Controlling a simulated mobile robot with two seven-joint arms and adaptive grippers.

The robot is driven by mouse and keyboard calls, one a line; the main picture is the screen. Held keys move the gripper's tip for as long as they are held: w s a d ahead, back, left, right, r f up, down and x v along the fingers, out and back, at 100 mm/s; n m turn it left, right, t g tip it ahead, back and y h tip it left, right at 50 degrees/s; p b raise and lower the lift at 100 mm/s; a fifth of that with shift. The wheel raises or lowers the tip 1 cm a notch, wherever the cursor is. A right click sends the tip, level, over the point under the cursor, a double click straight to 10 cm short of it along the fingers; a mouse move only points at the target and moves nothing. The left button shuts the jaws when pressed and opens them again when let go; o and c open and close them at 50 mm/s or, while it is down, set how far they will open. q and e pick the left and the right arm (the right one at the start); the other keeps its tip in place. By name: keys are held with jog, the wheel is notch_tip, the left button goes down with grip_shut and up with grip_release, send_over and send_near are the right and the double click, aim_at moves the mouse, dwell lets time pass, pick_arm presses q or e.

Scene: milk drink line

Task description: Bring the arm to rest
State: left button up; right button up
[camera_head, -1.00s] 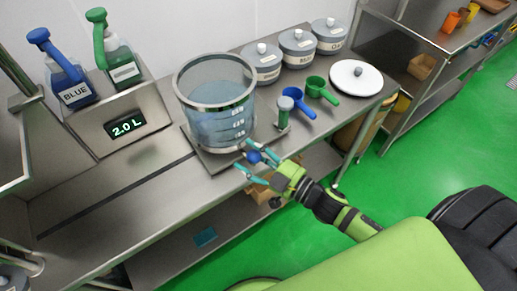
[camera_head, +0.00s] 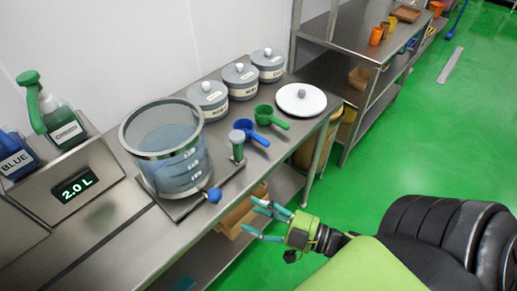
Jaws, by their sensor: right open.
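My right gripper (camera_head: 268,222) is open and empty, in front of the table's front edge and over the lower shelf. It is apart from the small blue ball-shaped knob (camera_head: 214,195) at the foot of the clear measuring vessel (camera_head: 172,150). The vessel holds bluish liquid and stands on a metal plate on the steel table (camera_head: 110,215). My left gripper is not in view.
A display (camera_head: 77,186) reads 2.0 L, with a green dispenser (camera_head: 52,115) and a blue dispenser (camera_head: 14,155) above it. Lidded canisters (camera_head: 240,80), blue and green scoops (camera_head: 264,113) and a white lid (camera_head: 301,99) stand behind.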

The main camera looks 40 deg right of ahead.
dwell(0.3)
jog(key=s+d+f+m+g+h, duration=0.1)
jog(key=d+f+m+g+h, duration=0.15)
jog(key=f, duration=0.65)
jog(key=s+d+f+m+g+h, duration=0.1)
jog(key=s+d+f+h, duration=0.15)
jog(key=f, duration=0.75)
jog(key=s+d+f+m+g+h, duration=0.1)
jog(key=d+f+m+g+h, duration=0.15)
jog(key=f, duration=0.65)
jog(key=s+a+f+g, duration=0.3)
jog(key=s+f+g, duration=0.1)
jog(key=s+f, duration=0.5)
jog(key=s+a+f+g+h, duration=0.1)
jog(key=s+f+g, duration=0.3)
jog(key=s+f, duration=0.4)
jog(key=s+a, duration=0.1)
jog(key=s, duration=0.2)
jog(key=shift+a+f+g, duration=0.3)
jog(key=shift+a+f, duration=0.1)
jog(key=shift+h, duration=0.25)
